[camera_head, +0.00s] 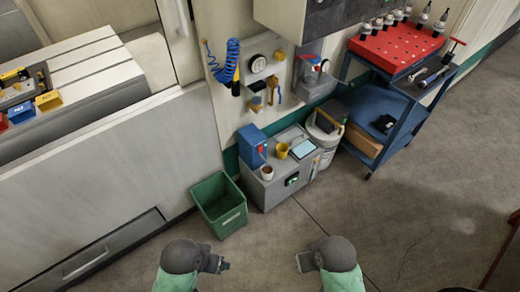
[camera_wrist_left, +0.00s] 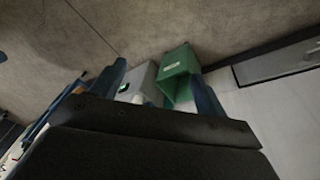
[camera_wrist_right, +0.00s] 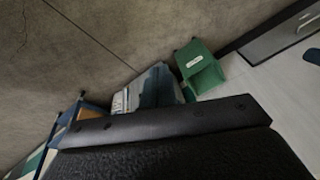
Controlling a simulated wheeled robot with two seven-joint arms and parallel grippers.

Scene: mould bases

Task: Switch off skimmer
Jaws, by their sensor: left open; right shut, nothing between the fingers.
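A grey cabinet (camera_head: 265,190) stands on the floor against the wall. It has a small dark switch panel with a green mark (camera_head: 292,180) on its front; I take this to be the skimmer but cannot be sure. A blue unit (camera_head: 252,146) stands on its top. The cabinet shows small in the left wrist view (camera_wrist_left: 140,82). My left gripper (camera_head: 222,265) is open and empty, well in front of the cabinet, its blue fingers spread in the left wrist view (camera_wrist_left: 160,88). My right gripper (camera_head: 300,262) is shut and empty, also apart from it.
A green bin (camera_head: 220,207) stands left of the cabinet. A blue cart (camera_head: 396,120) stands at the right. The floor in front is clear.

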